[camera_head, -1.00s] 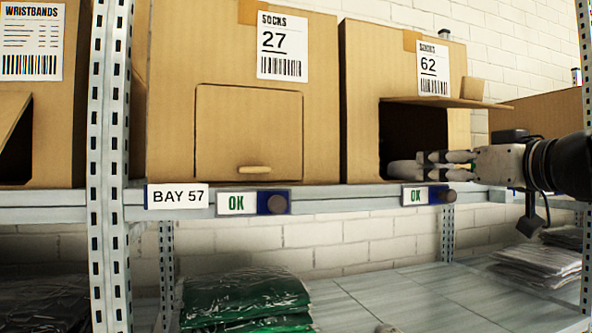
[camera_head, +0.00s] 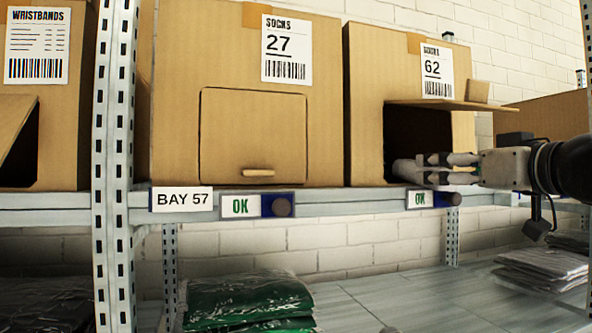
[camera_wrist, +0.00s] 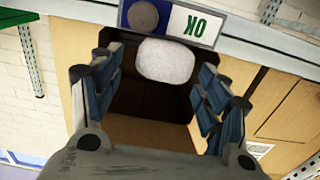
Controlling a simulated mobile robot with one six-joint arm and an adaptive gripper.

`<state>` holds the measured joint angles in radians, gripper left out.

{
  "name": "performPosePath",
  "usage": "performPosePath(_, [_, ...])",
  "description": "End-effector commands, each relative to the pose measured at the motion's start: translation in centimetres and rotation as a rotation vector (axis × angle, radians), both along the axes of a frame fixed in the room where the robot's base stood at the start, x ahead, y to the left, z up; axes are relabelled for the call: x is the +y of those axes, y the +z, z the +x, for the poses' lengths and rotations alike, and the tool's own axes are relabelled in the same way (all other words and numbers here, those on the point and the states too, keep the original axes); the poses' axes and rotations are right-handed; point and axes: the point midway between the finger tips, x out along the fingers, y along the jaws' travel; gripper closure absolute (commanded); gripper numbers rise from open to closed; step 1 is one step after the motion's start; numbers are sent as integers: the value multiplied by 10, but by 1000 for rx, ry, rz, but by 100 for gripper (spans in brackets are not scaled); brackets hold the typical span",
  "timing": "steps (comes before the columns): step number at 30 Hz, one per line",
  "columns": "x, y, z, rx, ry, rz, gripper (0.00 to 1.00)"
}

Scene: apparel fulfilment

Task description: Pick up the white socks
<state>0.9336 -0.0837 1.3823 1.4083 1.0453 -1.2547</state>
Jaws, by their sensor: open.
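The white socks, a rounded white bundle, sit at the front of the dark opening in the box marked SOCKS 62. In the head view the socks (camera_head: 404,172) show just left of my fingertips, partly hidden by them. In the wrist view the socks (camera_wrist: 165,61) lie ahead between the two fingers, with space on both sides. My gripper (camera_head: 421,169) reaches in from the right at the box opening. It is open and holds nothing; its fingers (camera_wrist: 148,78) are spread in the wrist view. Whether a fingertip touches the socks I cannot tell.
The flap of box 62 (camera_head: 452,105) stands out above my gripper. The shelf edge with an OK tag (camera_head: 418,199) runs just below. A closed SOCKS 27 box (camera_head: 252,120) stands to the left. Bagged clothes (camera_head: 248,301) lie on the lower shelf.

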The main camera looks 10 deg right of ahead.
Motion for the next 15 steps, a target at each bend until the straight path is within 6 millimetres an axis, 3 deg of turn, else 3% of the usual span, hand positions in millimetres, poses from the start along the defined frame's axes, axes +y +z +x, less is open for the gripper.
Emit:
performPosePath(5, [-3, 0, -19, 0, -6, -1, 31])
performPosePath(15, [-9, 0, -90, -1, -7, -1, 31])
